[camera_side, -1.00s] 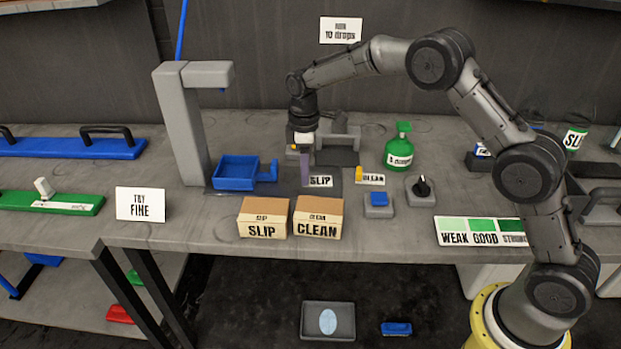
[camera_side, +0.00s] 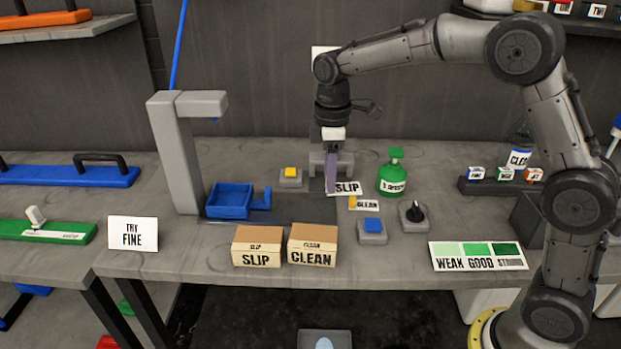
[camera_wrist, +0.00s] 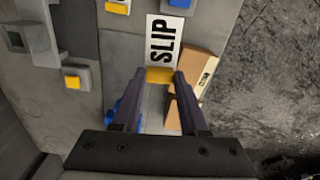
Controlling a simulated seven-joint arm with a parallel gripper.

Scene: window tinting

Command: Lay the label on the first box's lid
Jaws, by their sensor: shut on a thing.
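My gripper (camera_side: 331,188) is shut on the yellow tab (camera_wrist: 158,75) of the white SLIP label (camera_side: 347,188). The label stands out from the fingertips, and its SLIP print faces the wrist camera (camera_wrist: 165,40). It is held above the bench, behind the two boxes. The SLIP box (camera_side: 257,247) is on the left and the CLEAN box (camera_side: 312,246) is beside it on the right. Both are cardboard boxes with plain brown lids and stand near the bench's front edge. The boxes also show partly in the wrist view, right of the fingers.
The CLEAN label (camera_side: 367,205) with its yellow tab lies on the bench just below the held label. A blue tray (camera_side: 231,201), a grey post (camera_side: 176,150), a blue button (camera_side: 372,226), a black knob (camera_side: 414,213) and a green bottle (camera_side: 392,175) stand around.

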